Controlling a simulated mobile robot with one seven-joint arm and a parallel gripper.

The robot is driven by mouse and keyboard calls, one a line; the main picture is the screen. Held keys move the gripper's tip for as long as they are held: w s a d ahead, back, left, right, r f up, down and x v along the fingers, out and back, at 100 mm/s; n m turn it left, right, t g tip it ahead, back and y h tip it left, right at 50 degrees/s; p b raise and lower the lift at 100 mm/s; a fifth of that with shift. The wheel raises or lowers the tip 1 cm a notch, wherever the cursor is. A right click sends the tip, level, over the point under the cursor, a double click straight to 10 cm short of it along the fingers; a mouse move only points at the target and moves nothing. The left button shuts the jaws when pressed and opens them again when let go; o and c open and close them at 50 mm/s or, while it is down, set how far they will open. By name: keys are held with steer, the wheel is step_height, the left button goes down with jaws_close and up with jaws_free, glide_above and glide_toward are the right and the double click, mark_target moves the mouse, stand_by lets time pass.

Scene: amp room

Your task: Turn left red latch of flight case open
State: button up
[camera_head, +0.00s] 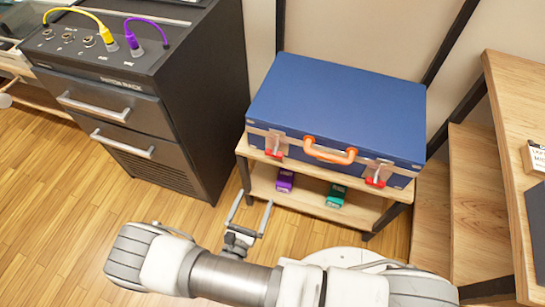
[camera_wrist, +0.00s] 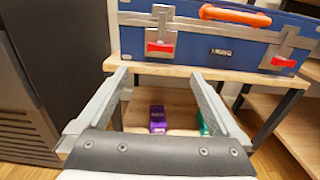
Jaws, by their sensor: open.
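The blue flight case (camera_head: 338,105) lies closed on a wooden shelf unit, with an orange handle (camera_head: 330,151) on its front. Its left red latch (camera_head: 275,153) sits left of the handle. It also shows in the wrist view (camera_wrist: 160,48), on a grey metal plate. The right red latch (camera_head: 376,182) also shows in the wrist view (camera_wrist: 283,62). My gripper (camera_head: 250,200) is open and empty, in front of and below the left latch, apart from it. In the wrist view, its fingers (camera_wrist: 160,80) spread apart with the left latch beyond and above their tips.
A purple box (camera_head: 285,180) and a green box (camera_head: 337,195) lie on the lower shelf (camera_head: 307,202). A dark patch rack cabinet (camera_head: 150,90) with plugged cables stands left. Wooden steps (camera_head: 470,200) stand right. Floor between cabinet and shelf is clear.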

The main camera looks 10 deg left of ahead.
mark_target(273, 155)
steer(key=w, duration=0.5)
steer(key=w+d+b, duration=0.1)
steer(key=w, duration=0.5)
steer(key=w+b, duration=0.1)
steer(key=w, duration=0.4)
steer(key=shift+w+d, duration=0.2)
steer(key=shift+w, duration=0.1)
steer(key=c, duration=1.3)
